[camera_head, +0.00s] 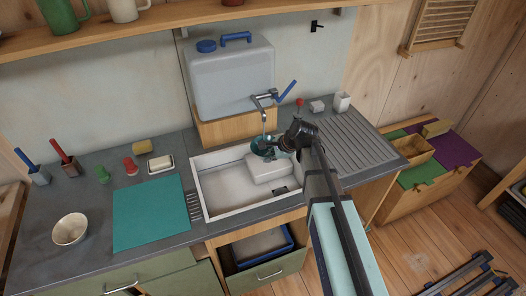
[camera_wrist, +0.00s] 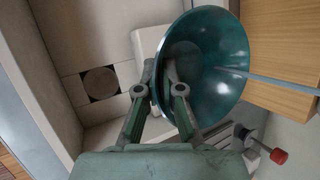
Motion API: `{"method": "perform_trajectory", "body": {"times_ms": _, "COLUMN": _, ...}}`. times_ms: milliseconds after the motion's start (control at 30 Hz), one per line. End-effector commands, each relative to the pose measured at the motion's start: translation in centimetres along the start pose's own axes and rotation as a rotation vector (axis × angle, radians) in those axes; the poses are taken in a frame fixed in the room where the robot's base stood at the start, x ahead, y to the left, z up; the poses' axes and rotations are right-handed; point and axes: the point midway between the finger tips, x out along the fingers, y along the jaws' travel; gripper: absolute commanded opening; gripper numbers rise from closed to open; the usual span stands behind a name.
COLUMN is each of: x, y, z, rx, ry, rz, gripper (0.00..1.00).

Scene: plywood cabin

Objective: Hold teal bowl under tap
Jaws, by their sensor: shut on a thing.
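The teal bowl (camera_head: 259,147) is above the sink (camera_head: 222,190), under the tap (camera_head: 264,97). In the wrist view, the bowl (camera_wrist: 226,62) is large and tilted in the picture, its open side facing right. A thin pale-blue stream (camera_wrist: 275,82) runs from the right into the bowl; it looks like water from the tap. My gripper (camera_head: 283,144) is shut on the bowl's near side. In the wrist view, its fingers (camera_wrist: 168,80) close at the bowl's wall, and the bowl hides part of one finger. The tap's blue lever (camera_head: 287,90) is raised to the right.
A white block-like thing (camera_head: 268,168) sits in the sink below the bowl. A grey water container (camera_head: 232,80) stands behind the tap. A ribbed drainer (camera_head: 358,145) lies to the right. A teal mat (camera_head: 150,212) and cream bowl (camera_head: 70,230) are to the left.

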Motion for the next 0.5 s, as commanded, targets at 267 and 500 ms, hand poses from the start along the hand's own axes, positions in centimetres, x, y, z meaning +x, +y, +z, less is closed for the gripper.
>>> {"method": "perform_trajectory", "body": {"times_ms": 267, "x": 0.27, "y": -0.04, "z": 0.83, "rx": 0.000, "ry": 0.000, "rz": -0.001, "gripper": 0.00}}
{"method": "perform_trajectory", "body": {"times_ms": 500, "x": 0.39, "y": -0.04, "z": 1.01, "rx": 0.000, "ry": 0.000, "rz": -0.001, "gripper": 0.00}}
